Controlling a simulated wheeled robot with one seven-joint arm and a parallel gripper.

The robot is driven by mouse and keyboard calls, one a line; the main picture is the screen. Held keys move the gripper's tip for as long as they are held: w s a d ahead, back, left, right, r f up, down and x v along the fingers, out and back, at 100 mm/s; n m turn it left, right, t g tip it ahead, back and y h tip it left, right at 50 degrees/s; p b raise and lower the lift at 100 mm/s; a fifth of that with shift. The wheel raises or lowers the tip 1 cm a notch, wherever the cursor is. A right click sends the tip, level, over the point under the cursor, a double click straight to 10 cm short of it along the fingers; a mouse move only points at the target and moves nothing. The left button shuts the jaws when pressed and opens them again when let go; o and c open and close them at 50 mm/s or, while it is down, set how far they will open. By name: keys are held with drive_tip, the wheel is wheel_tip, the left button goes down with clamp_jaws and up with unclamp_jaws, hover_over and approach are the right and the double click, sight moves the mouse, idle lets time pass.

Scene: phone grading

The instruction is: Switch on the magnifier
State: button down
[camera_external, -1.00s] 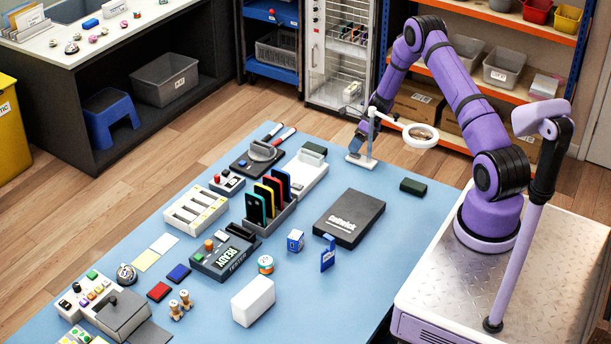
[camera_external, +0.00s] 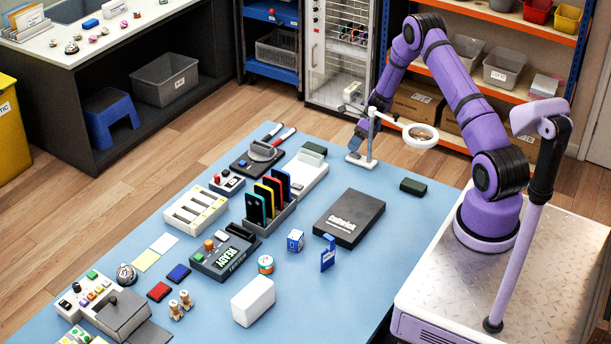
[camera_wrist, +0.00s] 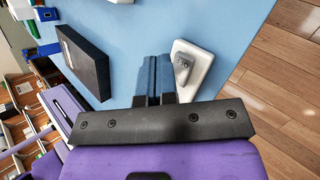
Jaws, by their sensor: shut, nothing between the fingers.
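The magnifier (camera_external: 419,136) is a white ring lens on an arm and post, standing on a white base (camera_external: 361,160) at the table's far edge. In the wrist view the white base (camera_wrist: 203,62) lies just right of my fingertips, with a grey switch-like part (camera_wrist: 182,68) on it. My gripper (camera_external: 358,143) is low over the table beside the post, partly hidden behind it in the external view. In the wrist view my gripper (camera_wrist: 159,98) has its two fingers together and empty. Whether a fingertip touches the switch part cannot be told.
A black box (camera_external: 349,218) lies in front of the magnifier, and a dark green block (camera_external: 413,186) lies to its right. A phone rack (camera_external: 270,212) and white trays stand to the left.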

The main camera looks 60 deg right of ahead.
sight(351, 152)
drive_tip(key=shift+w+r, duration=0.2)
drive_tip(key=shift+r, duration=0.9)
drive_tip(key=shift+w+r, duration=0.15)
drive_tip(key=shift+r, duration=0.95)
